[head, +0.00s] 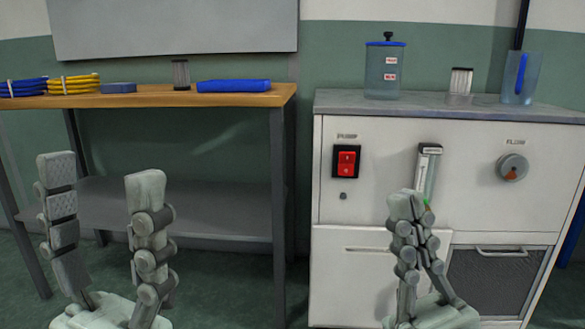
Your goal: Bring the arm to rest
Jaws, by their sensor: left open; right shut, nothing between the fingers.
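My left gripper (107,190) is at the lower left, in front of the wooden table. Its two fingers point up and stand wide apart, with nothing between them. My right gripper (408,208) is at the lower right, in front of the white cabinet. Its fingers point up and meet at the tips, with nothing seen held. It hides the lower part of the flow tube (428,165) on the cabinet front. I cannot tell the gap between its tips and the cabinet.
The white cabinet (390,270) carries a red switch (346,162), a flow knob (512,167), a blue-lidded container (384,70) and a clear jug (530,80). The wooden table (150,97) holds coiled cables (73,84) and a blue case (233,86).

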